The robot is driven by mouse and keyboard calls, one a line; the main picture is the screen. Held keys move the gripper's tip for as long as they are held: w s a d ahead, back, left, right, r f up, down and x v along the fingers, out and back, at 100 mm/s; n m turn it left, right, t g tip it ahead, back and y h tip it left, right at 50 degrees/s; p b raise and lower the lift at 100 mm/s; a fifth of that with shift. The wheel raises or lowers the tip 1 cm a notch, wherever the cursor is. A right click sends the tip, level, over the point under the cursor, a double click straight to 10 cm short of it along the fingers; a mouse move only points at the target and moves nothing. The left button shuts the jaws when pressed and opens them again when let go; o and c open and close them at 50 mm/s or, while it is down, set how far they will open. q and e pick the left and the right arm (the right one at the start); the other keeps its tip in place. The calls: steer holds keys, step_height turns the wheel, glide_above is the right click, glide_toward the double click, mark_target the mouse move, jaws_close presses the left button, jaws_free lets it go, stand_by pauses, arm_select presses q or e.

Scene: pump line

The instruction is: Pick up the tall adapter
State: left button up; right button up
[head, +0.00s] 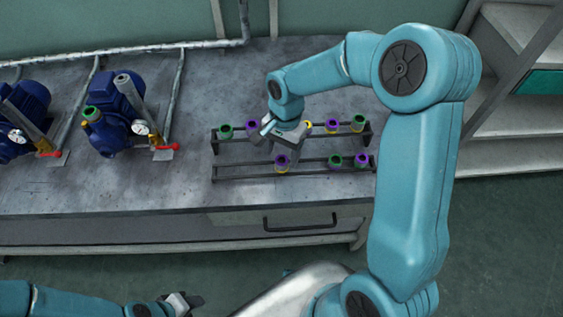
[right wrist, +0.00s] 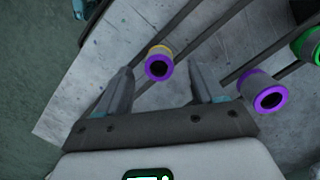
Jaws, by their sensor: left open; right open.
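Several adapters with green, purple or yellow tops stand in a two-rail dark rack (head: 235,178). I cannot tell which is the tall one. My right gripper (head: 283,158) is open above the rack, hiding part of the back rail. Near its fingers is a purple-topped adapter with a yellow lower part (head: 282,163). In the right wrist view this adapter (right wrist: 159,63) shows between the open fingertips (right wrist: 160,80), a little beyond them and apart from both. My left gripper (head: 186,304) is open and empty at the bottom of the head view, away from the bench.
Another purple-topped adapter (right wrist: 263,91) stands just outside the right finger in the wrist view. Green adapters (head: 336,160) share the rack. Blue pumps (head: 118,118) with red-handled valves stand at the left. The grey bench (head: 120,188) is clear between pumps and rack.

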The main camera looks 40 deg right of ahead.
mark_target(282, 159)
steer(key=f, duration=0.3)
steer(key=shift+s+a, duration=0.1)
steer(key=shift+s, duration=0.1)
steer(key=shift+w+f, duration=0.1)
steer(key=shift+f, duration=0.25)
steer(key=c, duration=1.2)
steer(key=shift+o, duration=0.2)
steer(key=shift+r, duration=0.15)
step_height(282, 159, up, 20)
steer(key=p, duration=0.1)
